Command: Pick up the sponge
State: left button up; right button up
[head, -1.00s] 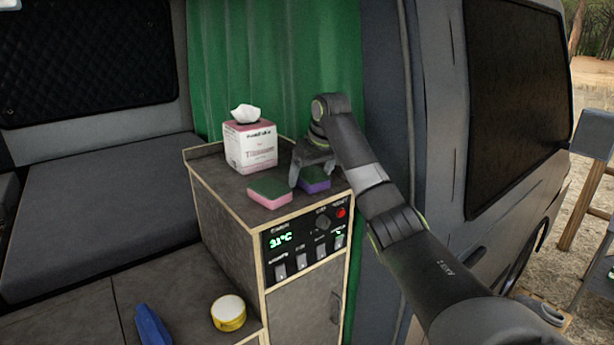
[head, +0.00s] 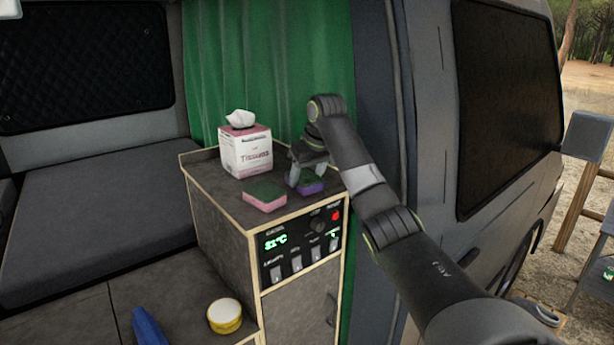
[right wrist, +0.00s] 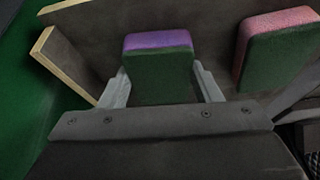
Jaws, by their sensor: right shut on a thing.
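A purple sponge with a green top (head: 309,187) is at the front right of the cabinet top. My right gripper (head: 305,179) is shut on it, coming from above. In the right wrist view the purple sponge (right wrist: 160,66) sits between the two fingers (right wrist: 161,88), one on each side. I cannot tell whether it still touches the cabinet top. A pink sponge with a green top (head: 265,196) lies on the cabinet to the left, apart from the gripper; it also shows in the right wrist view (right wrist: 279,50). My left gripper is not in view.
A tissue box (head: 246,150) stands behind the sponges on the cabinet (head: 212,178). The cabinet front has a control panel (head: 300,246). A green curtain (head: 265,70) hangs behind. A yellow tin (head: 225,316) and a blue object (head: 148,327) lie lower left.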

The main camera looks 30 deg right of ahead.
aim_at(307, 178)
jog(key=shift+w+r, duration=0.1)
jog(key=shift+r, duration=0.15)
notch_tip(307, 178, up, 8)
jog(key=b, duration=0.3)
jog(key=shift+f, duration=0.25)
jog(key=shift+r, duration=0.85)
